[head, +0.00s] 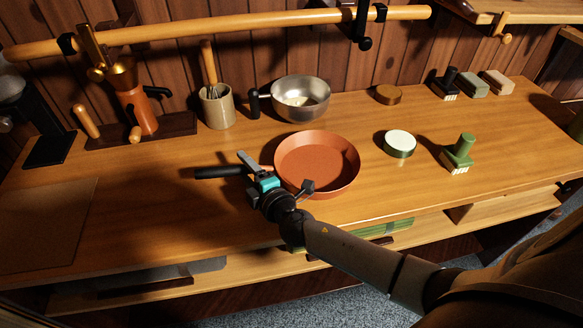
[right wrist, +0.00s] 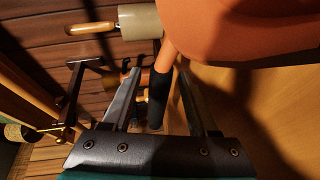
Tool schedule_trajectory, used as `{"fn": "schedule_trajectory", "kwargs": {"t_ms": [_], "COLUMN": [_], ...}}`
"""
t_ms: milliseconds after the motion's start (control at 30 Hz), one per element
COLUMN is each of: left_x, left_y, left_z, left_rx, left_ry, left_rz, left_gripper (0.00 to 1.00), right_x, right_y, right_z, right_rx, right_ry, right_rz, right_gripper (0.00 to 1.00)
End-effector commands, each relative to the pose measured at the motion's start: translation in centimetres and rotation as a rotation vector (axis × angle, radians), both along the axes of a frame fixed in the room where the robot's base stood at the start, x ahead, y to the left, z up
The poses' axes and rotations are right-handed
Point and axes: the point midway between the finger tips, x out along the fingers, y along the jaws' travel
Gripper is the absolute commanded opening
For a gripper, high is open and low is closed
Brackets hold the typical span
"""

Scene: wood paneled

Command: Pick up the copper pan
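The copper pan (head: 325,158), orange-brown and round, sits upright on the wooden counter, with its dark handle (head: 218,172) pointing left. My right gripper (head: 246,170) is over the handle near the pan's left rim. In the right wrist view the pan (right wrist: 235,25) fills the upper right. Its dark handle grip (right wrist: 161,88) lies between the two fingers of my right gripper (right wrist: 160,85), which are apart with gaps showing beside the handle. My left gripper is not in view.
Behind the pan stand a steel pot (head: 300,98) and a utensil crock (head: 217,107). A white-topped round tin (head: 399,144) and a green-handled brush (head: 459,152) are to the right. A cutting board (head: 45,225) lies at the left.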

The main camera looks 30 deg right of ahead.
Motion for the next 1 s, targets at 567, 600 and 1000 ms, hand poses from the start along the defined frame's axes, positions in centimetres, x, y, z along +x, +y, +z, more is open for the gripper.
{"fn": "schedule_trajectory", "kwargs": {"t_ms": [567,600,1000], "left_x": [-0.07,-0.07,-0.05], "left_y": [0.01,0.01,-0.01], "left_z": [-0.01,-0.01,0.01], "left_rx": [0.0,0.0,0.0], "left_ry": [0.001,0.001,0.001], "left_rz": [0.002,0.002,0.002], "left_gripper": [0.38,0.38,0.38], "right_x": [-0.03,-0.03,-0.04], "right_y": [-0.02,-0.02,-0.03], "right_z": [-0.02,-0.02,-0.03], "right_rx": [0.0,0.0,0.0], "right_ry": [0.0,0.0,0.001], "right_rz": [-0.001,-0.001,-0.001], "right_gripper": [0.0,0.0,0.0]}}
